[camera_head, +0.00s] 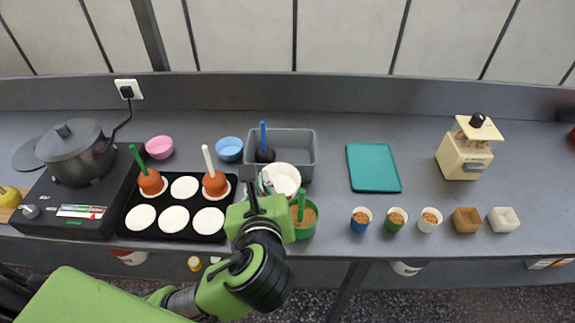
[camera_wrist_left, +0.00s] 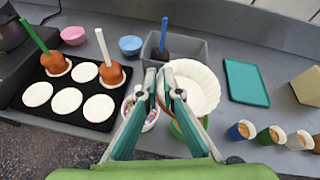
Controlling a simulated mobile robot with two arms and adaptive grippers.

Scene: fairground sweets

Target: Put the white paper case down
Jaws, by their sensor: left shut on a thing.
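The white paper case (camera_head: 287,180) is round and fluted in the wrist view (camera_wrist_left: 206,86). My left gripper (camera_head: 264,186) is shut on its left edge, seen also in the wrist view (camera_wrist_left: 166,84). The case is held above the counter, in front of the grey bin (camera_head: 304,135) and over part of the green bowl (camera_head: 313,229). I cannot tell its exact height. A black tray (camera_head: 207,238) to the left bears several white discs, two of them under brown apples on sticks (camera_head: 151,182) (camera_head: 214,184). My right gripper is not in view.
A dark apple (camera_head: 264,154) on a blue stick sits in the bin. A sprinkle bowl (camera_wrist_left: 151,120) lies beneath the gripper. A teal board (camera_head: 374,168) is bare. Blue (camera_head: 360,225), green (camera_head: 395,226) and white cups (camera_head: 428,226) stand at the front right. A pot (camera_head: 75,155) stands left.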

